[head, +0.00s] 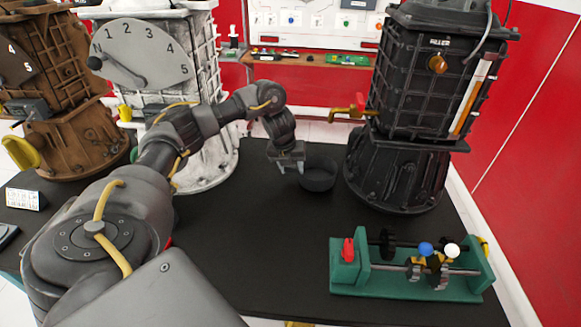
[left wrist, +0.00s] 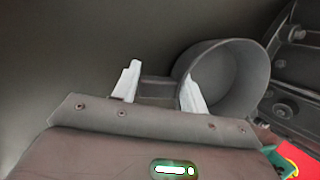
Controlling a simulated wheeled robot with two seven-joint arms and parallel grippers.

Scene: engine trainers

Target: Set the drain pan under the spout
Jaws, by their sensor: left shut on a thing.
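The drain pan (head: 318,179) is a dark round open pan near the black engine trainer's base, on or just above the black table. My left gripper (head: 290,158) is at the pan's left side. In the left wrist view, its pale fingers (left wrist: 160,88) are shut on a short tab on the wall of the pan (left wrist: 232,82). The spout (head: 348,109), red and yellow, sticks out left from the black engine trainer (head: 420,90). In the head view the pan appears below the spout's tip and slightly left; exact alignment cannot be told. My right gripper is not in view.
A green stand with shafts and blue and white knobs (head: 410,274) is at the table's front right. White (head: 190,75) and brown (head: 60,100) trainers stand at the left. The black table (head: 260,235) is clear in the middle.

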